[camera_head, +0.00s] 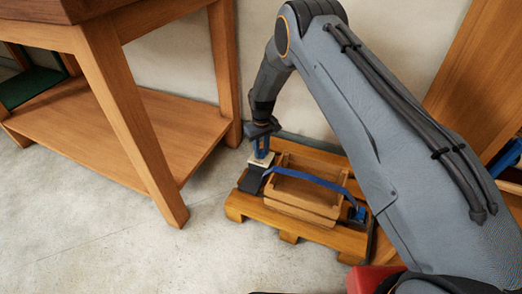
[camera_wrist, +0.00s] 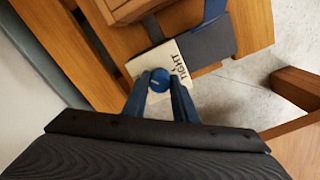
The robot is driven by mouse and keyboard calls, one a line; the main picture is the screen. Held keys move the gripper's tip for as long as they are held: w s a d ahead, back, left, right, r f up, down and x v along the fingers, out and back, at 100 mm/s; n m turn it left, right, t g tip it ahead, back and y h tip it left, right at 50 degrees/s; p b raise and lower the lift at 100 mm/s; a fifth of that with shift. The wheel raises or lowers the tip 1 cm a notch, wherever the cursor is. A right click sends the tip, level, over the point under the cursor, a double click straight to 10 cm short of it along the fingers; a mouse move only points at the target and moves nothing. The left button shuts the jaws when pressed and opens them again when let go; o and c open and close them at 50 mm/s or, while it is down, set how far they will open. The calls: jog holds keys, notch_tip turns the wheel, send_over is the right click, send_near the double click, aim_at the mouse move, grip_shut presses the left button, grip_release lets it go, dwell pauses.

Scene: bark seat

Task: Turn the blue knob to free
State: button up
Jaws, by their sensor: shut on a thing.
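The blue knob (camera_wrist: 159,76) sits on a pale plate (camera_wrist: 142,66) in the wrist view. Black lettering on the plate reads "TIGHT", with a small mark near it. My gripper (camera_wrist: 160,88) is shut on the knob, one blue finger on each side. In the head view my gripper (camera_head: 262,153) points down at the plate at the left end of the pallet, and the knob cannot be made out there. A blue strap (camera_head: 312,177) runs from a dark pad (camera_head: 252,180) beside the plate across a wooden crate (camera_head: 300,205). Any other lettering is hidden or unreadable.
The crate rests on a wooden pallet (camera_head: 290,229) on the floor. A wooden bench (camera_head: 120,115) with a low shelf stands close on the left, its leg near the pallet. A wall is behind. Bare floor (camera_head: 110,240) lies in front.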

aim_at(261, 150)
jog(key=n, duration=0.5)
jog(key=shift+w+r+n, duration=0.15)
jog(key=shift+w+n, duration=0.05)
jog(key=shift+n, duration=0.1)
jog(key=n, duration=0.4)
jog(key=shift+n, duration=0.4)
jog(key=o, duration=0.9)
jog(key=shift+c, duration=0.2)
jog(key=shift+o, duration=0.9)
jog(key=shift+s, duration=0.1)
notch_tip(261, 150, up, 8)
jog(key=p, duration=0.3)
